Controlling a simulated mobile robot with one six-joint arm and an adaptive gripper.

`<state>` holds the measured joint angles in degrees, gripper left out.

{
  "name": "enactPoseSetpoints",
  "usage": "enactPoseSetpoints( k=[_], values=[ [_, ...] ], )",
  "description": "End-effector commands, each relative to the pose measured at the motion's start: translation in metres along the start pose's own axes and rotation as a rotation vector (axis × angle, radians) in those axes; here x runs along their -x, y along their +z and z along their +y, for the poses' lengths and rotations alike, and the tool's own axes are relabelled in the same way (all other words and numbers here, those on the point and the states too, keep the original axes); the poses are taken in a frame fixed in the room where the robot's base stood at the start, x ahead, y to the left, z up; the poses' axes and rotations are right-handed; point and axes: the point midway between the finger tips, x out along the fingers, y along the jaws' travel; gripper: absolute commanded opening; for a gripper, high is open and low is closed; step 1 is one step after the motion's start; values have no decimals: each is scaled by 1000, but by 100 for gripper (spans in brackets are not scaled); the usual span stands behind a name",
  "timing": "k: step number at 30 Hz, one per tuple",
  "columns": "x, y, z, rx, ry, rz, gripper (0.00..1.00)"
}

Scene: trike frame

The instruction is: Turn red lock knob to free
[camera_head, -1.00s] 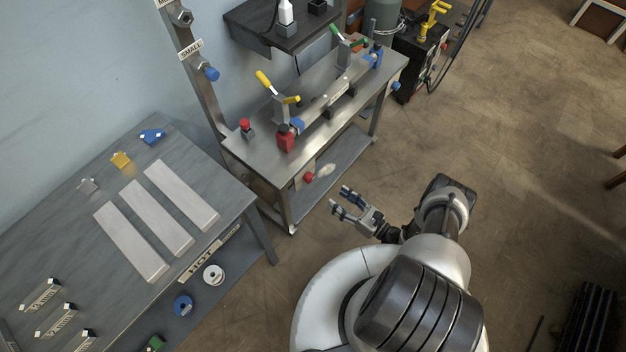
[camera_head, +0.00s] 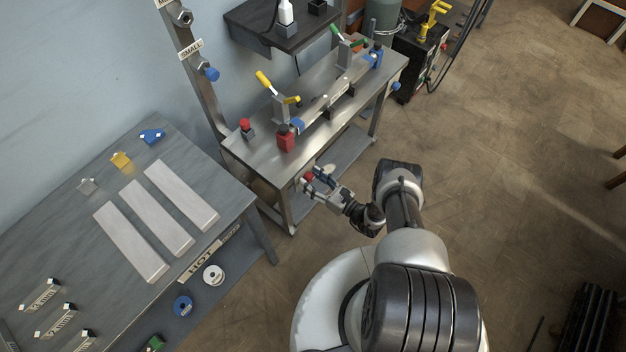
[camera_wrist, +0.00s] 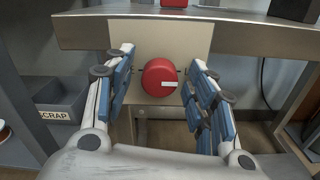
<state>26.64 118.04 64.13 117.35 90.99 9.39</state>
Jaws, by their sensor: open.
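The red lock knob (camera_wrist: 160,78) is a round red disc with a pale mark on its face, on a beige plate (camera_wrist: 188,37) at the front of the metal bench. It also shows in the head view (camera_head: 308,177) beside my fingertips. My gripper (camera_wrist: 160,92) is open, with one blue-padded finger on each side of the knob in the wrist view. Gaps show between the knob and both fingers, and nothing is held. In the head view my gripper (camera_head: 318,181) is at the bench's front edge. How far the fingertips reach past the knob cannot be told.
The bench top (camera_head: 252,152) carries clamps, a red bottle (camera_head: 285,140) and a red button (camera_head: 245,126). A grey scrap bin (camera_wrist: 62,105) is to the left in the wrist view. A table (camera_head: 60,215) with pale bars stands left.

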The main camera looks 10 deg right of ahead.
Motion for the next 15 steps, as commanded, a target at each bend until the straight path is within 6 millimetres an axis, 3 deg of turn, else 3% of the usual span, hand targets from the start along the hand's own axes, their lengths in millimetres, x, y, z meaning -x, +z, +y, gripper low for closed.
enactPoseSetpoints(
  k=[15],
  values=[
    [0,0,0,1,0,0,19]
  ],
)
